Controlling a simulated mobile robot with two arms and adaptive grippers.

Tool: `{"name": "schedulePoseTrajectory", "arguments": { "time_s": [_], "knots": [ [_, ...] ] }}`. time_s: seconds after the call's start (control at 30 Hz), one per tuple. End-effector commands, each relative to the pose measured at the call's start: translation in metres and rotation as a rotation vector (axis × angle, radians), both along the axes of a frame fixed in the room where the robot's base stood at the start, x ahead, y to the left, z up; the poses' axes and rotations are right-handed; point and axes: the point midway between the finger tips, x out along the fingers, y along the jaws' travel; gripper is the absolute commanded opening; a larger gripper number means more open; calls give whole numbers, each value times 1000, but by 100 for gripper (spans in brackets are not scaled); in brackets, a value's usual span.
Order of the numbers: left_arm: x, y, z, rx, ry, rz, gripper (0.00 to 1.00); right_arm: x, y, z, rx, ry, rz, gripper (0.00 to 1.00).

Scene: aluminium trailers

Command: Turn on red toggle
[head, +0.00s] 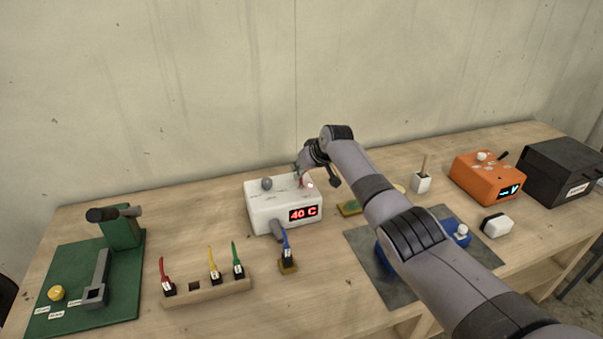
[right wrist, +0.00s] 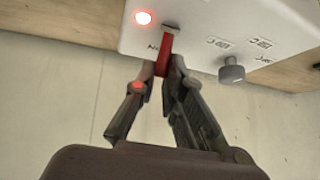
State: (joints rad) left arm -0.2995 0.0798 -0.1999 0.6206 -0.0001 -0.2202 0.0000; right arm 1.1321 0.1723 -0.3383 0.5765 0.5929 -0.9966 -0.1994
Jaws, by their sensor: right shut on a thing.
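The red toggle (right wrist: 166,48) stands out from the top of a white box (head: 262,205) whose display reads "40 C". My right gripper (right wrist: 163,68) is shut on the red toggle, with one finger on each side of it. In the head view the right gripper (head: 301,177) is at the box's back right, and little of the toggle shows there. A round lamp (right wrist: 143,17) beside the toggle glows red and white. A grey knob (right wrist: 231,70) is on the same face, apart from my fingers. My left gripper is out of view.
A green board (head: 120,285) lies left. An orange device (head: 487,178) and a black box (head: 562,170) stand right. My right arm crosses over a grey mat (head: 365,250).

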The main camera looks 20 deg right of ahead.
Motion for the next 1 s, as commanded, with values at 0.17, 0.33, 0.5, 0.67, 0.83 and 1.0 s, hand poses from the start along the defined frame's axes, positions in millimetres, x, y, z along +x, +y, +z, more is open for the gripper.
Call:
{"name": "schedulePoseTrajectory", "arguments": {
  "time_s": [0.17,0.33,0.5,0.67,0.83,1.0],
  "knots": [
    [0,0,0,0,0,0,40,0,0,0,-2,6,1,0],
    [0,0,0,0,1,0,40,0,0,0,-2,5,1,0],
    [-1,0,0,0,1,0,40,0,0,0,-2,5,1,17],
    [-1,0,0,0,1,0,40,0,0,0,-1,4,0,28],
    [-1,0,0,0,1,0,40,0,0,0,0,4,0,31],
    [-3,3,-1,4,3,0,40,0,0,0,0,3,-1,31]
  ]
}}
